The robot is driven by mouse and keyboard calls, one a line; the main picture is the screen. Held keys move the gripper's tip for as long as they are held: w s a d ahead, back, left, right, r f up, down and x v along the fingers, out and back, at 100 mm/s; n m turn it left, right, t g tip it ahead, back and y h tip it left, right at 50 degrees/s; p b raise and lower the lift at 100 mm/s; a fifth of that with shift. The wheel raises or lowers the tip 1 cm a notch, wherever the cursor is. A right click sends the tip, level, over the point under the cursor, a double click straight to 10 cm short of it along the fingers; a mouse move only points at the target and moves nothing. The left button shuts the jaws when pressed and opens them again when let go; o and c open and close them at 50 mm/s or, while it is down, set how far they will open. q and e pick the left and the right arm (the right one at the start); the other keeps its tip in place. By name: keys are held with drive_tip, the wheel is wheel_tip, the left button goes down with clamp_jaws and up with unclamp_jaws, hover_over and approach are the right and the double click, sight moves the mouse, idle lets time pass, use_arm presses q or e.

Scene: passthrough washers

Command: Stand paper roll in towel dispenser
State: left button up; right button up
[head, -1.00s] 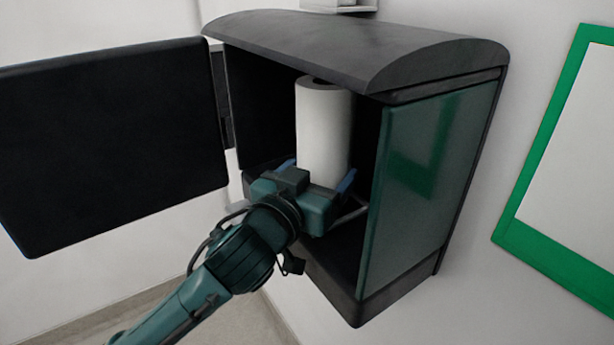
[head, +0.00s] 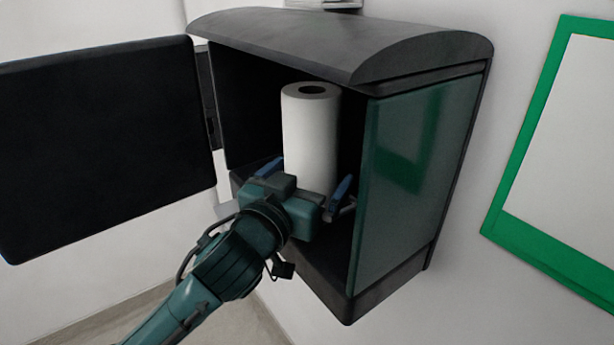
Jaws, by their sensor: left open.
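The white paper roll (head: 311,136) stands upright inside the dark towel dispenser (head: 345,45), with the hole in its top showing. Its lower end is hidden behind my left gripper. My left gripper (head: 308,180) is open in front of the roll, its blue-tipped fingers spread to either side of it with a gap showing on the right. My right gripper is not in the view.
The dispenser's dark door (head: 105,140) hangs open to the left. Its translucent green side panel (head: 410,185) closes off the right. A green-framed board (head: 565,150) is on the wall at the right. There is empty space inside the dispenser on both sides of the roll.

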use_arm(q)
drive_tip(key=shift+f, duration=0.1)
drive_tip(key=b+v, duration=0.1)
drive_tip(key=v, duration=0.6)
drive_tip(key=shift+s+a, duration=0.2)
drive_tip(key=shift+s, duration=0.05)
